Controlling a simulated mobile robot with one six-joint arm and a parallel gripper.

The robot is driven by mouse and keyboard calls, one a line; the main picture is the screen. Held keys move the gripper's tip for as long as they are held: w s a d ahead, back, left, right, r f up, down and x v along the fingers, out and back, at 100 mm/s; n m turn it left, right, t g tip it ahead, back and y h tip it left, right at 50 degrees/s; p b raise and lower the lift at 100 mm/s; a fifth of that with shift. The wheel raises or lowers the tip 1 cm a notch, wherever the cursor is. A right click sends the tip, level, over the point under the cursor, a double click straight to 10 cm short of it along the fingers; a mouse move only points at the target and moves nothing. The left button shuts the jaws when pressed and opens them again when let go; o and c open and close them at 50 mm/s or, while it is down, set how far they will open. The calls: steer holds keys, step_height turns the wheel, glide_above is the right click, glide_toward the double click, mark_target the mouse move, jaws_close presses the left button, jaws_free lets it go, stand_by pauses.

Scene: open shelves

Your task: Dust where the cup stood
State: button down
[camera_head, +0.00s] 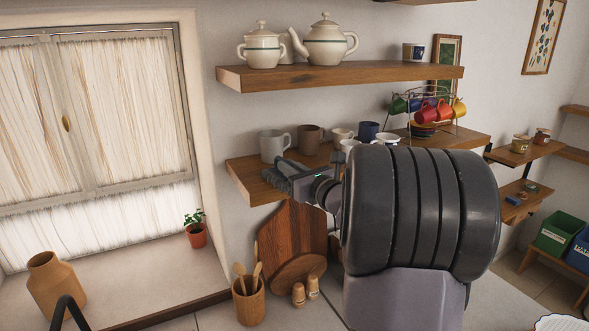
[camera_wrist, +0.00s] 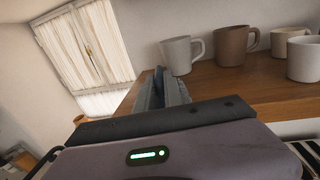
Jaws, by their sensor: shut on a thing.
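My gripper (camera_head: 283,177) is at the left front part of the lower wooden shelf (camera_head: 243,176), in front of the grey mug (camera_head: 272,146). In the wrist view, my gripper (camera_wrist: 161,92) is shut on a small blue-grey thing (camera_wrist: 158,77), mostly hidden between the fingers; I cannot tell whether it touches the shelf. The grey mug (camera_wrist: 176,55) stands upright just beyond the fingertips. A brown mug (camera_head: 310,139) stands to its right, and it also shows in the wrist view (camera_wrist: 232,46). Cream cups (camera_head: 341,136) stand farther right. No dust is clearly visible.
A dark blue cup (camera_head: 368,131) and a rack of coloured mugs (camera_head: 433,107) stand farther right. An upper shelf (camera_head: 340,77) bears a teapot (camera_head: 326,45). Cutting boards (camera_head: 291,235) lean below the lower shelf. Bare wood shows in front of the mugs.

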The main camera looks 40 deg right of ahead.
steer(key=shift+s+d+p, duration=0.15)
steer(key=shift+s+d, duration=0.2)
steer(key=shift+d, duration=0.8)
steer(key=shift+s+d+p, duration=0.2)
steer(key=shift+s+d, duration=0.1)
steer(key=shift+d, duration=0.85)
steer(key=shift+s+d+p, duration=0.15)
steer(key=shift+s+d, duration=0.2)
steer(key=shift+d, duration=0.8)
steer(key=shift+w+a+b, duration=0.3)
steer(key=shift+a+b, duration=0.05)
steer(key=shift+a, duration=0.6)
steer(key=shift+w+a+b, duration=0.3)
steer(key=shift+a, duration=0.6)
steer(key=shift+r, duration=0.15)
step_height(320, 180, up, 2)
steer(key=shift+r+p, duration=0.25)
steer(key=shift+p, duration=0.8)
steer(key=shift+f, duration=0.1)
